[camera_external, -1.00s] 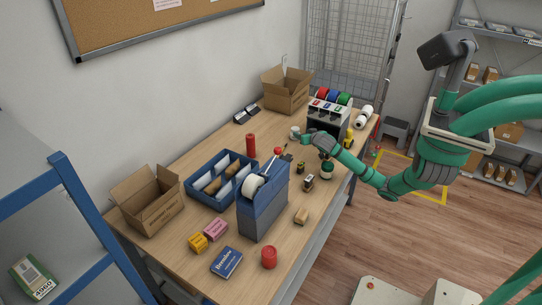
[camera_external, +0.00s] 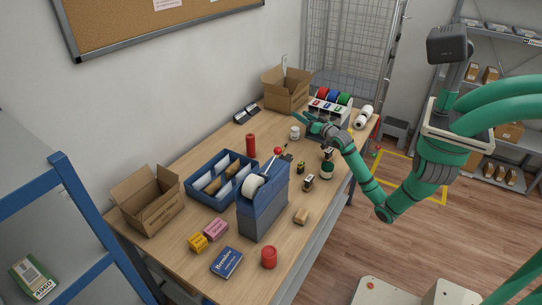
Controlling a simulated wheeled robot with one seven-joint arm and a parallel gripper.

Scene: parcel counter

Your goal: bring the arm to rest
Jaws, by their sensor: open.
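My gripper (camera_external: 304,120) hangs above the far part of the wooden counter (camera_external: 216,171), at the end of my green arm, which reaches in from the right. It is open, and I see nothing between its fingers, though it is small here. A small white cup (camera_external: 295,133) stands on the counter just below and to the left of my gripper, apart from it. My wrist hides part of the holder with red, green and blue rolls (camera_external: 331,98).
An open carton (camera_external: 287,94) stands behind my gripper. White rolls (camera_external: 363,117) lie at the far right edge. A stamp-like item (camera_external: 327,168) and a blue tape dispenser (camera_external: 262,207) stand nearer. The floor (camera_external: 330,262) right of the counter shows free room.

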